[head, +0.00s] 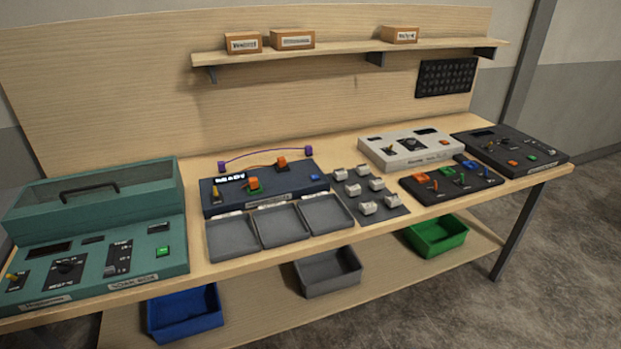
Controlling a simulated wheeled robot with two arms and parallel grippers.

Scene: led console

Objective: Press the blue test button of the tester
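The tester appears to be the dark blue console (240,200) at the middle of the bench, with a lit display (230,179) whose text seems to read READY. A small blue button (314,177) sits near the right end of its top, with nothing over it. A yellow-tipped switch (214,192) stands at the left, and orange parts (281,161) with a thin wire sit on top. Whether the button is up or pressed is too small to tell. Neither of my grippers is in view.
Three grey trays (232,238) lie in front of the tester. A purple-ended cable (265,154) arches behind it. A green console (140,262) stands left. A mat with white blocks (385,212), a black panel (420,192), a white console (392,157) and a black console (515,160) stand right.

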